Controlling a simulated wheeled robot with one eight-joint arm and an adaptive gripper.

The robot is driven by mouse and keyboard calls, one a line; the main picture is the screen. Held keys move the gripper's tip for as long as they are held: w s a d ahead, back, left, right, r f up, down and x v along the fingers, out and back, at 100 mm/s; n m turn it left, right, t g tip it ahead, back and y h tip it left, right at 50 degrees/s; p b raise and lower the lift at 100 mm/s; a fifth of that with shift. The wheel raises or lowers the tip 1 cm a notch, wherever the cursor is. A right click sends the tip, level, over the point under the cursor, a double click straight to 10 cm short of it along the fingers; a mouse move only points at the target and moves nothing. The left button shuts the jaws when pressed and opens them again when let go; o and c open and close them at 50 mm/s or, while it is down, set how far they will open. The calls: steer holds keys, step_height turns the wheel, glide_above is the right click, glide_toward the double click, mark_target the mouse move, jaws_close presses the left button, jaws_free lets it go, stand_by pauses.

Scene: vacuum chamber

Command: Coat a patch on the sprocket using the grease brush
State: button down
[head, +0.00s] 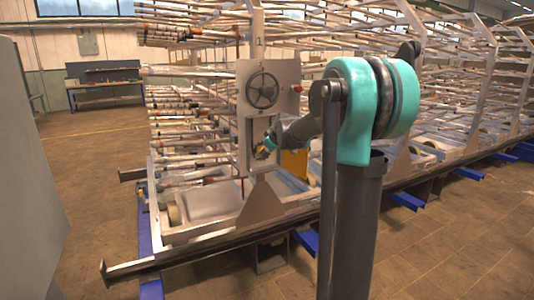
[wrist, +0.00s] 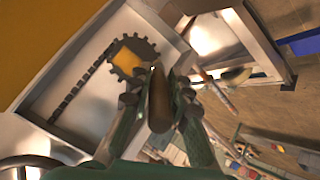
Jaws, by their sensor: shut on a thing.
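The dark toothed sprocket (wrist: 147,48) sits in a pale recessed housing in the wrist view, with a yellow-orange patch (wrist: 124,62) on its face. My gripper (wrist: 157,92) is shut on the grease brush (wrist: 158,108), whose brown body lies between the green fingers. The brush's far end points at the sprocket's lower right edge; I cannot tell whether it touches. In the head view my gripper (head: 265,147) is small, at the slot of the upright panel (head: 243,150); the brush and sprocket cannot be made out clearly there.
A dark chain (wrist: 82,82) runs beside the sprocket in the housing. A handwheel (head: 262,90) and a red knob (head: 297,88) are on the panel above my gripper. Metal racks with many rods stand behind. A yellow box (head: 294,163) is right of the panel. The floor at left is clear.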

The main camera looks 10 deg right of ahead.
steer(key=shift+w+a, duration=0.1)
steer(key=shift+w, duration=0.2)
steer(key=shift+w+d, duration=1.1)
steer(key=shift+d, duration=2.25)
steer(key=shift+s+a, duration=0.4)
steer(key=shift+a, duration=0.7)
steer(key=shift+s+a, duration=0.35)
steer(key=shift+a, duration=0.8)
steer(key=shift+s+a, duration=0.4)
steer(key=shift+a, duration=0.7)
steer(key=s+d, duration=0.2)
steer(key=s, duration=0.3)
steer(key=shift+s, duration=0.35)
